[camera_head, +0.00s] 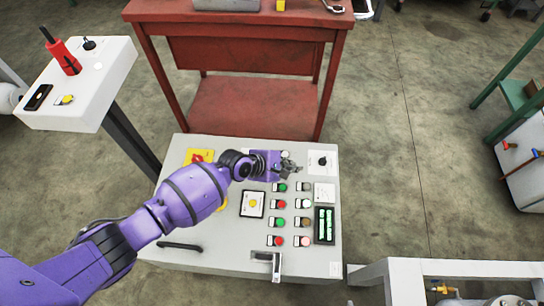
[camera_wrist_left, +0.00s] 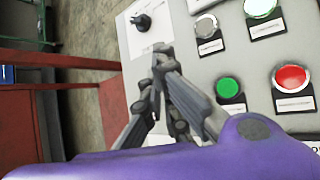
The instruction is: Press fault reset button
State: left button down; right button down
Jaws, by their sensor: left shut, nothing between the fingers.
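A pale grey control panel (camera_head: 180,225) carries rows of round buttons with small label plates. In the left wrist view I see a grey-white button (camera_wrist_left: 205,26), a white button (camera_wrist_left: 259,8), a green button (camera_wrist_left: 228,88) and a red button (camera_wrist_left: 291,78). The labels are too small to read, so I cannot tell which is the fault reset button. My left gripper (camera_head: 291,168) is shut and empty, over the panel's upper middle. In the left wrist view its fingertips (camera_wrist_left: 163,58) are close together, near the grey-white button; contact cannot be told. My right gripper is not in view.
A black rotary knob (camera_head: 322,161) sits at the panel's upper right, and a lit display (camera_head: 324,224) is below it. A red workbench (camera_head: 250,108) stands behind the panel. A white pedestal box (camera_head: 110,75) stands at the left. Open floor (camera_head: 400,150) lies at the right.

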pick_arm(q)
jog(key=shift+w+r, duration=0.1)
jog(key=shift+w, duration=0.05)
jog(key=shift+d+f, duration=0.1)
jog(key=shift+f, duration=0.2)
jog(key=shift+f+b, duration=0.4)
jog(key=shift+f, duration=0.1)
dwell(0.6)
dwell(0.4)
jog(key=shift+r+p, duration=0.8)
jog(key=shift+p, duration=0.1)
